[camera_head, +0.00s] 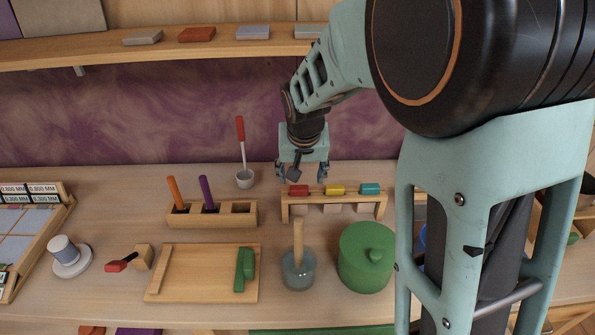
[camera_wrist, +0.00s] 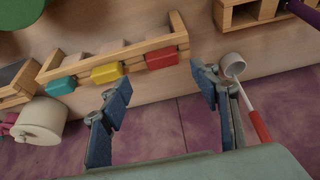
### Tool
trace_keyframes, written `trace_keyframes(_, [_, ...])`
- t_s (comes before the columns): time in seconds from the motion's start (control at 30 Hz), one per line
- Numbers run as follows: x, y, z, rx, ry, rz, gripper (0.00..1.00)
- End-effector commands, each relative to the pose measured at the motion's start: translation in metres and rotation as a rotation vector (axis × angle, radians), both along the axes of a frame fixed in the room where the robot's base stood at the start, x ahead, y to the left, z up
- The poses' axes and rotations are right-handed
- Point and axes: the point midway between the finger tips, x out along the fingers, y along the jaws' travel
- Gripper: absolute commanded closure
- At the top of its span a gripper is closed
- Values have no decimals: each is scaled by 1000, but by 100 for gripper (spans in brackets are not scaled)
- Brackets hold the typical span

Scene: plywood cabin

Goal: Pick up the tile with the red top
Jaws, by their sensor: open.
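The red top (camera_head: 298,190) shows at the left end of a low wooden rack (camera_head: 333,199), beside a yellow top (camera_head: 334,189) and a teal top (camera_head: 370,188). Pale blocks show under the rail below them. My gripper (camera_head: 302,172) is open and empty, just behind and above the red top. In the wrist view my gripper (camera_wrist: 163,85) has its fingers wide apart, with yellow (camera_wrist: 107,73) and teal (camera_wrist: 60,86) pieces to the left.
A white cup (camera_head: 244,179) with a red-handled stick stands left of my gripper. A slotted wooden holder (camera_head: 247,220) has an orange and a purple stick. A green lidded pot (camera_head: 366,257) and a glass jar (camera_head: 298,272) stand in front. A shelf (camera_head: 100,52) runs above.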

Motion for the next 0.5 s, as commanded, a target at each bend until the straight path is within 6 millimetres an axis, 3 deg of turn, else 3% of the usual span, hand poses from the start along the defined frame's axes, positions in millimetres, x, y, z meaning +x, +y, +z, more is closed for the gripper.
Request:
trace_keyframes(0.27, [7, 1, -18, -1, 1, 1, 44])
trace_keyframes(0.5, [17, 5, -48, -2, 2, -1, 44])
